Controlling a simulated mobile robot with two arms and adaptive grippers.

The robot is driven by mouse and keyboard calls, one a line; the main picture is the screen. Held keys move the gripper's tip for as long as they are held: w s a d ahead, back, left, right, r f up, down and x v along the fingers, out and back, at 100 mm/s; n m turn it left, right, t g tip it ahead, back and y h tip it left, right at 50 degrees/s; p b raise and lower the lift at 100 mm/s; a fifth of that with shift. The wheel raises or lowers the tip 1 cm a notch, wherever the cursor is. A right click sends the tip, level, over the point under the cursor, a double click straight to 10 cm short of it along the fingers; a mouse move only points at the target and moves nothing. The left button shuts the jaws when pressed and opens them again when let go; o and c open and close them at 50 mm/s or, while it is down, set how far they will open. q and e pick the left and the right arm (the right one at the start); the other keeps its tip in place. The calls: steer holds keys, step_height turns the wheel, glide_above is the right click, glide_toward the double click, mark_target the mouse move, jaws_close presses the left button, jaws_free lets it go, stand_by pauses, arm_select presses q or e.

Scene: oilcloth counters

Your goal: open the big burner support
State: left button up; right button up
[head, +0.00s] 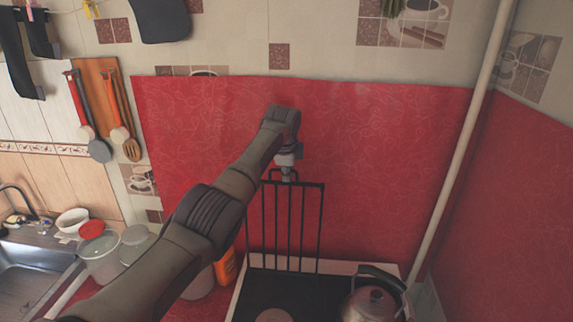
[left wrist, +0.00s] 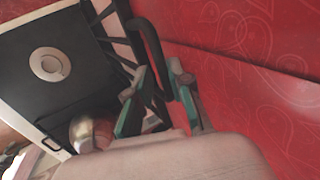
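The big burner support is a black barred grate (head: 291,225) standing upright at the back of the stove, close to the red wall. Its bars and looped handle (left wrist: 150,45) also show in the left wrist view. My left gripper (head: 288,174) is at the top edge of the grate, by the handle. In the left wrist view its two teal fingers (left wrist: 160,82) stand apart with a gap between them, and the handle's end reaches into that gap. Contact with the handle is unclear. My right gripper is in neither view.
The stove top (head: 285,293) is dark, with a round burner (head: 274,316). A kettle (head: 372,303) stands at its right. An orange container (head: 226,266) and several pots are on the left, near the sink (head: 30,275). A pale pipe (head: 455,170) runs down the right corner.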

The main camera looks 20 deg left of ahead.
arm_select(q)
steer(key=v, duration=1.1)
steer(key=shift+r, duration=0.2)
